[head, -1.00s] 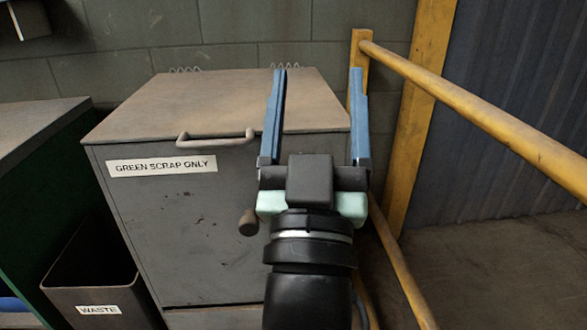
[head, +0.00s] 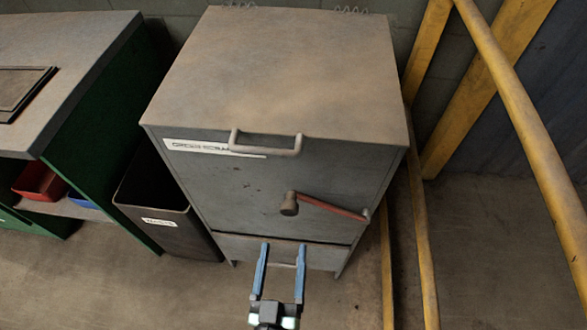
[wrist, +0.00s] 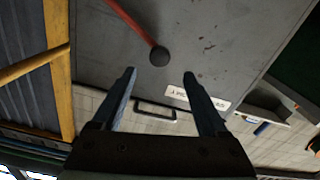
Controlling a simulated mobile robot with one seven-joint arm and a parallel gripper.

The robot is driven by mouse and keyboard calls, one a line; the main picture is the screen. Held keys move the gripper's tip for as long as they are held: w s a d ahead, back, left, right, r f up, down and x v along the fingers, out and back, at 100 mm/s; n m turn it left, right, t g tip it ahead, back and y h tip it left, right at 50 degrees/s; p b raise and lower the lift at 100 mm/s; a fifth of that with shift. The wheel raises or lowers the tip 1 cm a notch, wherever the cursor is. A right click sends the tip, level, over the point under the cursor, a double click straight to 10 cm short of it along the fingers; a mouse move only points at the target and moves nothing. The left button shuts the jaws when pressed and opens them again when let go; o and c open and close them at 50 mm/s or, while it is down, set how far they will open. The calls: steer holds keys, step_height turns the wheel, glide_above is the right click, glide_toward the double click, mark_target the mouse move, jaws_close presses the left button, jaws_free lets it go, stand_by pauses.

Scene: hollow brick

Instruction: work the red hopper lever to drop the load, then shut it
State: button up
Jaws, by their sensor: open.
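The grey hopper (head: 235,190) stands against the wall, its flat lid (head: 280,70) down. Its red lever (head: 335,207) lies nearly level across the front in the head view, running from a pivot at the right to a dark round knob (head: 289,204) at its left end. The wrist view also shows the red lever (wrist: 130,22) and the knob (wrist: 159,56). My gripper (head: 283,247) is open and empty in front of the lower hopper, below the knob in the head view. In the wrist view the knob shows just beyond the gap between my fingertips (wrist: 159,74). No load shows.
A lid handle (head: 265,150) juts from the hopper's front edge. A waste bin (head: 160,215) and a green-sided bench (head: 95,160) stand to the left. A yellow rail (head: 535,140) runs along the right. Floor is clear at front left.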

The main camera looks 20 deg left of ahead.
mark_target(289, 201)
steer(key=x, duration=1.2)
steer(key=shift+w+a, duration=0.1)
steer(key=shift+w, duration=0.25)
steer(key=c, duration=1.2)
steer(key=shift+s+f, duration=0.1)
jaws_close()
steer(key=shift+a+f, duration=0.1)
steer(key=shift+f, duration=0.05)
